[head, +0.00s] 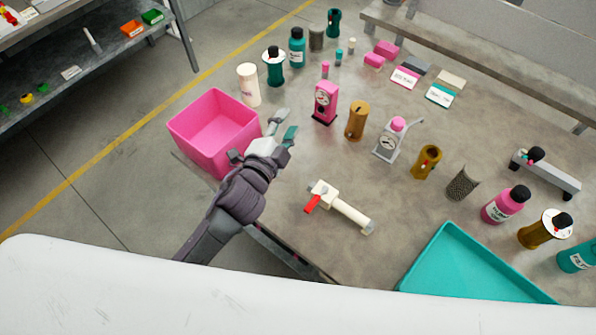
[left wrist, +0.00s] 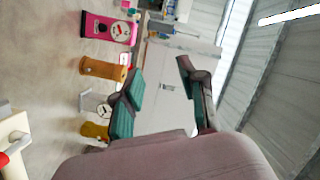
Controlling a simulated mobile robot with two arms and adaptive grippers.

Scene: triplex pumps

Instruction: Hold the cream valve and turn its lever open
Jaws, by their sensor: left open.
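The cream valve (head: 345,207) lies on the table, in front of and to the right of my left gripper in the head view. Its red lever (head: 312,203) sticks out at its left end. A part of the valve (left wrist: 14,128) and the lever (left wrist: 18,146) show at the left edge of the left wrist view. My left gripper (head: 284,125) is open and empty, raised next to the pink bin, apart from the valve. Its green-padded fingers (left wrist: 160,95) stand wide apart in the left wrist view. My right gripper is not in view.
A pink bin (head: 185,128) stands at the table's left edge, close to my left gripper. A teal tray (head: 440,238) lies right of the valve. Pink (head: 325,102) and brown (head: 356,120) devices and several bottles stand farther back. The table around the valve is clear.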

